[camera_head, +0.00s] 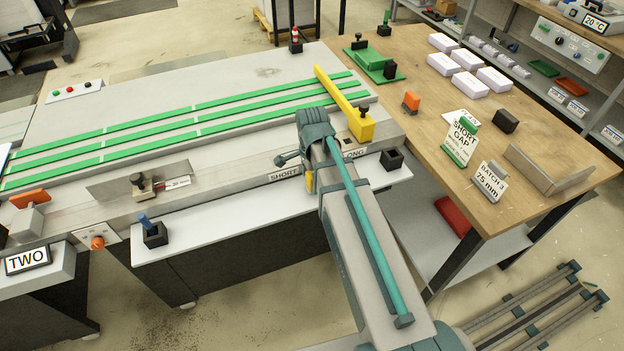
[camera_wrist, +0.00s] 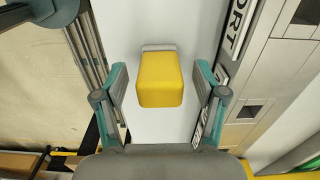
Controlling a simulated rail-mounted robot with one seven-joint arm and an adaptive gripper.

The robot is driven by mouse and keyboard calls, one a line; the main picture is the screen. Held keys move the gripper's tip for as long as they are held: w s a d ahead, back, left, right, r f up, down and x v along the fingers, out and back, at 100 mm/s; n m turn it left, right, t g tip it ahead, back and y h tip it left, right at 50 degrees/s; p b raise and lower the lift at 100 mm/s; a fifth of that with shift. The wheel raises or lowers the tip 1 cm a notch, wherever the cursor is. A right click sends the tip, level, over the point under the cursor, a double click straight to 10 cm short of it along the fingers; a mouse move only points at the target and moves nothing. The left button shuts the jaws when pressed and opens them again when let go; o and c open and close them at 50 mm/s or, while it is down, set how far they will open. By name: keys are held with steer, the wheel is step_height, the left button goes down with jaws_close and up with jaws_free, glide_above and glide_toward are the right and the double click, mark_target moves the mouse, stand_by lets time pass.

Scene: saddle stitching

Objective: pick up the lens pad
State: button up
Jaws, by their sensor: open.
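A yellow block with a grey strip along its far end, which I take to be the lens pad (camera_wrist: 160,85), sits on a white ledge in the wrist view. My gripper (camera_wrist: 160,72) is open, with one teal-edged finger on each side of the block and a visible gap on both sides. In the head view only a small yellow part of the pad (camera_head: 309,182) shows beside my arm, at the white front ledge. My arm hides the rest of it and most of my gripper there.
The machine's panel marked SHORT and LONG (camera_head: 285,174) runs just behind the ledge. A yellow bar (camera_head: 338,97) crosses the green strips near my arm. A black holder (camera_head: 391,159) stands right on the ledge, and another with a blue knob (camera_head: 154,235) stands left.

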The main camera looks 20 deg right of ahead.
steer(key=shift+f, duration=0.95)
steer(key=c, duration=1.2)
steer(key=shift+c, duration=0.2)
steer(key=shift+r, duration=0.2)
